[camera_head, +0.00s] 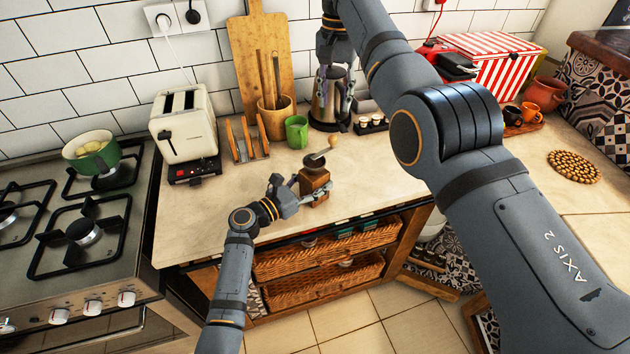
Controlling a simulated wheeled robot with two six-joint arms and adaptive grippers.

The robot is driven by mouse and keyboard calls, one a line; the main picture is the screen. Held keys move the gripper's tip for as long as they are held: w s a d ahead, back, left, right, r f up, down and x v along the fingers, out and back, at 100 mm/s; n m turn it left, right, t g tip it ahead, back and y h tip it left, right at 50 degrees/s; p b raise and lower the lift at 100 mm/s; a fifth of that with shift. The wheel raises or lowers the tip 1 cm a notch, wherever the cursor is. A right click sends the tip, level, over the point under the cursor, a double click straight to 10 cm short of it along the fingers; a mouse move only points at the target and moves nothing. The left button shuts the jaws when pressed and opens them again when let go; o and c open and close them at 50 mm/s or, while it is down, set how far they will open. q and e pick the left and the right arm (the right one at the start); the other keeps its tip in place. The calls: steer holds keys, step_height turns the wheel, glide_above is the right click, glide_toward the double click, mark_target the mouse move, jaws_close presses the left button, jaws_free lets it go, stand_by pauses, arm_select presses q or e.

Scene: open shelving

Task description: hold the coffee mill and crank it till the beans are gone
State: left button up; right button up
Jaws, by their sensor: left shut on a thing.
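The coffee mill (314,178) stands upright on the counter, a small brown wooden box with a dark top. Its crank arm points up and right and ends in a pale wooden knob (333,142). My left gripper (306,194) is shut on the mill's body from the left and front, low near the counter. My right gripper (335,92) hangs fingers-down at the back, in front of or beside the metal kettle (322,108), above and behind the mill and apart from the crank. Whether its fingers are open or touch the kettle is unclear. No beans can be made out.
A green mug (296,132), a wooden rack (246,140) and a utensil pot (275,118) stand behind the mill. A toaster (184,125) and stove (70,230) are left. A small dark tray (370,124) stands behind right. Bare counter (215,220) lies left of the mill.

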steer(key=shift+o, duration=0.6)
steer(key=m+t+y, duration=0.2)
steer(key=m+y, duration=0.7)
steer(key=m, duration=0.8)
glide_toward(334, 136)
steer(key=x, duration=1)
steer(key=shift+s, duration=0.1)
jaws_close()
